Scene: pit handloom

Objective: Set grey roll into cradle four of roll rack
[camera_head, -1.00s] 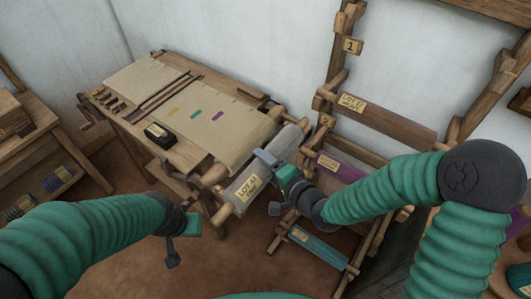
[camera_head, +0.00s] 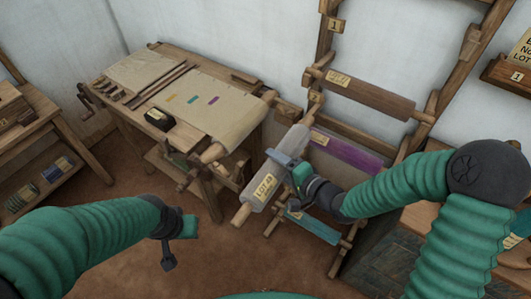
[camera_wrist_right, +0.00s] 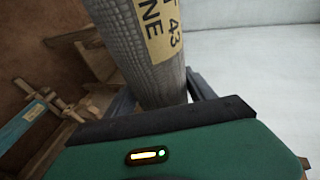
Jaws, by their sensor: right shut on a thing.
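The grey roll (camera_head: 281,165), with a yellow lot label, is held aslant between the loom's front end and the roll rack (camera_head: 312,75). My right gripper (camera_head: 287,162) is shut on its middle. In the right wrist view the grey woven roll (camera_wrist_right: 150,60) fills the top centre, its label partly cut off. The rack holds a brown roll (camera_head: 368,97) on top, a purple roll (camera_head: 345,152) below it and a teal roll (camera_head: 316,228) low down. No tag for cradle four is readable. My left gripper (camera_head: 176,242) hangs at lower left, apart from everything; its jaws are unclear.
The loom (camera_head: 225,108) with pale cloth and a black box (camera_head: 158,119) stands left of the rack. A side bench (camera_head: 40,135) is at far left. A tiled block (camera_head: 375,260) stands at lower right. The floor in front of the loom is clear.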

